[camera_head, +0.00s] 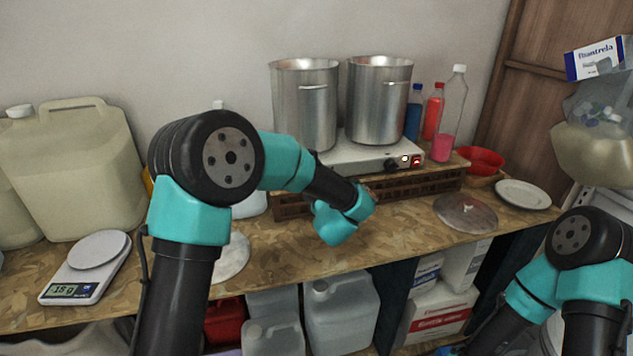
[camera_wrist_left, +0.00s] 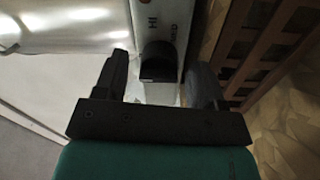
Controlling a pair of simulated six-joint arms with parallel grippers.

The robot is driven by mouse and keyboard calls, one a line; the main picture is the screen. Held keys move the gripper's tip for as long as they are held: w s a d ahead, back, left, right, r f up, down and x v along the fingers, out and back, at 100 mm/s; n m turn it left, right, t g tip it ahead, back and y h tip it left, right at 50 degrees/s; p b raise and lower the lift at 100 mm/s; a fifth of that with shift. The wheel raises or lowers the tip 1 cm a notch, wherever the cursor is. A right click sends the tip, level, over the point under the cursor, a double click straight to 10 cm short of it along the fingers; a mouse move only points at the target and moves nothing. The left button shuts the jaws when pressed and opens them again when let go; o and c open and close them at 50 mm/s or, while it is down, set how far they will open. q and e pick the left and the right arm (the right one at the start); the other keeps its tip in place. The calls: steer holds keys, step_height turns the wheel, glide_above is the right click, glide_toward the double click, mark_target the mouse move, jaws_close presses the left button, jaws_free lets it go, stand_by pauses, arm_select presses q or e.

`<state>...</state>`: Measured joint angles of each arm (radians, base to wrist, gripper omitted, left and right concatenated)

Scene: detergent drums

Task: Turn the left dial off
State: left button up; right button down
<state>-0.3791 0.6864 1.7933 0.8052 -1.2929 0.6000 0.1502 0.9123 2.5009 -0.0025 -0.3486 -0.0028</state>
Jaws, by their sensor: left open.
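A white two-burner hot plate (camera_head: 350,154) stands on a low wooden rack on the bench. In the left wrist view, a black dial (camera_wrist_left: 158,62) on its front panel sits between the two fingers of my left gripper (camera_wrist_left: 162,68). The gripper is open, with a finger on each side of the dial; I cannot tell whether either touches it. In the head view my left arm hides this dial and the fingertips. Another black dial (camera_head: 391,165) shows to the right, beside lit red indicators (camera_head: 412,161). My right gripper is out of view.
Two tall steel pots (camera_head: 305,105) (camera_head: 379,100) stand on the hot plate. Bottles (camera_head: 452,115) and a red bowl (camera_head: 482,160) are to its right. A pot lid (camera_head: 465,211) and white plate (camera_head: 523,194) lie on the bench. A scale (camera_head: 88,262) and large jug (camera_head: 80,165) are left.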

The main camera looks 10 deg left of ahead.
arm_select(q)
steer(key=v, duration=1.7)
steer(key=shift+s+d, duration=0.15)
steer(key=shift+s, duration=0.05)
